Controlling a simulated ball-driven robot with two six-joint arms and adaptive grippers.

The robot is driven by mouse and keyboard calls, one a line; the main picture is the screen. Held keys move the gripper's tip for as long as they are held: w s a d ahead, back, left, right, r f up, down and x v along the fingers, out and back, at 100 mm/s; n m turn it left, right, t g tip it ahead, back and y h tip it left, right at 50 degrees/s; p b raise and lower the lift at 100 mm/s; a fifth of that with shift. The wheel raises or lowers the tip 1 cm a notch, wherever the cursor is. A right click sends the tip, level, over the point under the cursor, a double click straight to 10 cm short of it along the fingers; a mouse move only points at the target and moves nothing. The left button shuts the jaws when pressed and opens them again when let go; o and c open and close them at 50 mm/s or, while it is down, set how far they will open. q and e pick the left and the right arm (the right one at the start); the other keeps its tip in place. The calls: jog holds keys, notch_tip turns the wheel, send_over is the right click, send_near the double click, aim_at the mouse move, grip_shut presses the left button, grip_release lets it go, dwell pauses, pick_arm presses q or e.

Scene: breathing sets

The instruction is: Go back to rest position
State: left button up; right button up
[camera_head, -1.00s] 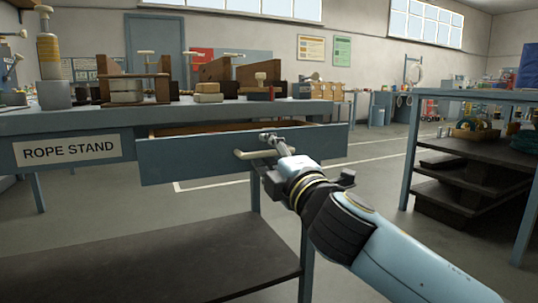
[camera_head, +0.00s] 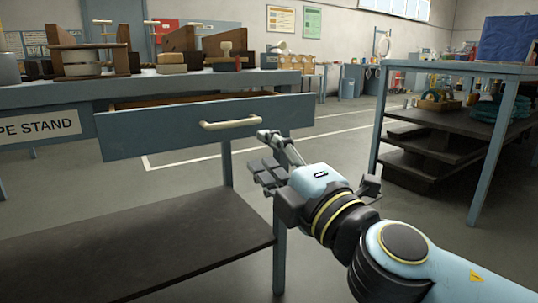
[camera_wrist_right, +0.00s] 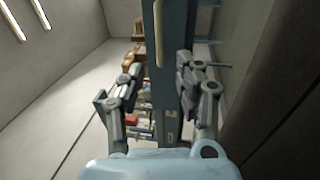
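My right gripper (camera_head: 264,152) is to the right of and below the drawer handle (camera_head: 230,122), apart from it. In the right wrist view its two fingers (camera_wrist_right: 157,65) are spread wide with nothing held between them. The blue-grey drawer (camera_head: 150,138) stands pulled out from the workbench, and part of its brown inside shows. The pale handle (camera_wrist_right: 158,35) and drawer front also show in the wrist view, beyond the fingers. My left gripper is in neither view.
The rope stand bench (camera_head: 40,97) holds wooden fixtures and blocks. A dark lower shelf (camera_head: 130,240) lies below the drawer. A second blue bench (camera_head: 450,68) with dark shelves stands at the right. Open floor lies between the benches.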

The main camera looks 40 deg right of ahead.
dwell(0.4)
jog(key=s+d+f+m+g, duration=0.2)
jog(key=s+f+m+g, duration=0.15)
jog(key=f, duration=0.75)
jog(key=s+d+f+m+g, duration=0.1)
jog(key=s+f+m+g, duration=0.25)
jog(key=f, duration=0.65)
jog(key=s+d+f+m+g, duration=0.2)
jog(key=f+m+g, duration=0.25)
jog(key=f, duration=0.65)
jog(key=s+a+f+m+g+y+p, duration=0.1)
jog(key=s+a+f+m+g+y, duration=0.1)
jog(key=s+a+f+g, duration=0.35)
jog(key=s+a+f+m+g+y+p, duration=0.1)
jog(key=s+a+f+g+y, duration=0.1)
jog(key=s+f, duration=0.6)
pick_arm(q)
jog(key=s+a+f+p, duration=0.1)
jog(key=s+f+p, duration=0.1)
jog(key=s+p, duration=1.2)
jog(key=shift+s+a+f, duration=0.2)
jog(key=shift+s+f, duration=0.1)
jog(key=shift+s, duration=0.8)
pick_arm(e)
jog(key=s+d+f, duration=0.1)
jog(key=s, duration=1.6)
jog(key=shift+d+f, duration=0.15)
jog(key=shift+d, duration=0.25)
